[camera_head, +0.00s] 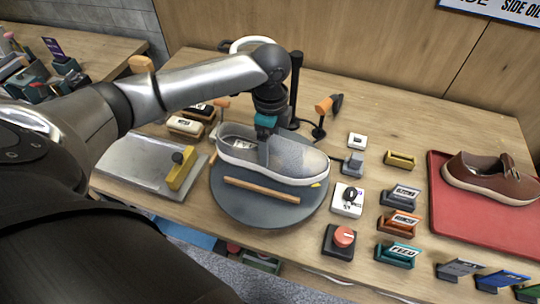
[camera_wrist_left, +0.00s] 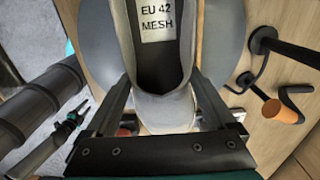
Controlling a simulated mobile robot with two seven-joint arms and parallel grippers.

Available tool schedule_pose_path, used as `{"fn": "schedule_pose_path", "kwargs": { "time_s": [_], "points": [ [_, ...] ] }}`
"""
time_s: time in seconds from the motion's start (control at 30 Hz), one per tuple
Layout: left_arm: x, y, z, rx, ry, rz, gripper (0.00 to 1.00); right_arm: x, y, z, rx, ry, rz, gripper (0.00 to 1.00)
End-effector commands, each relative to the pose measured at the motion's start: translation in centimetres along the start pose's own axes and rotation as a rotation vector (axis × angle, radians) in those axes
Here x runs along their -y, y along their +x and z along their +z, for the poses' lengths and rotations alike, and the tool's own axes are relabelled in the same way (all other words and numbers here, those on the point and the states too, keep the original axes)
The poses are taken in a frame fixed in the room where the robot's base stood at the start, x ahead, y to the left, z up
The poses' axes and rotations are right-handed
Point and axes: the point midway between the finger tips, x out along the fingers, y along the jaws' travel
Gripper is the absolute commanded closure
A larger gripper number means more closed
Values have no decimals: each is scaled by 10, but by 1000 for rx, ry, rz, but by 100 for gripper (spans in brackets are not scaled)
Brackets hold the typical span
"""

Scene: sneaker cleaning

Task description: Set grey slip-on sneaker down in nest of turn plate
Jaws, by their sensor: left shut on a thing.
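The grey slip-on sneaker (camera_head: 300,161) is over the round dark grey turn plate (camera_head: 258,211), its toe toward the right and its opening toward the left. My left gripper (camera_head: 266,140) comes down on the sneaker from above, near the middle, and is shut on it. In the left wrist view the fingers lie on either side of the sneaker (camera_wrist_left: 165,112), and a label inside reads EU 42 MESH. I cannot tell whether the sole touches the plate, and the nest is mostly hidden by the shoe. My right gripper is not in view.
A wooden bar (camera_head: 262,190) lies on the plate in front of the sneaker. A metal tray (camera_head: 140,172) with a yellow-handled tool stands left. Right are a switch box (camera_head: 347,199), a red knob box (camera_head: 341,241), labelled blocks and a red mat (camera_head: 490,215) with a brown shoe (camera_head: 490,176).

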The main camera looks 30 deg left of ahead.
Motion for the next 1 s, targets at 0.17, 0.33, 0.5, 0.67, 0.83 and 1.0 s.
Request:
{"fn": "schedule_pose_path", "kwargs": {
  "time_s": [0.17, 0.33, 0.5, 0.67, 0.83, 1.0],
  "points": [
    [0, 14, 0, 0, 0, 1, 88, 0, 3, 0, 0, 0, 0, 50],
    [0, 40, 0, -1, -1, 1, 88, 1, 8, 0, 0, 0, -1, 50],
    [1, 44, 0, -1, 0, -2, 88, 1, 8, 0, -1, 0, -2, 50],
    [0, 44, 0, -1, 0, -2, 88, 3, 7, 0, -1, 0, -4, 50],
    [0, 47, 0, 0, 0, 0, 2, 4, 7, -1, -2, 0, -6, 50],
    [0, 47, 0, 0, 0, 0, 0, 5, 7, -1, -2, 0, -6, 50]
  ]
}}
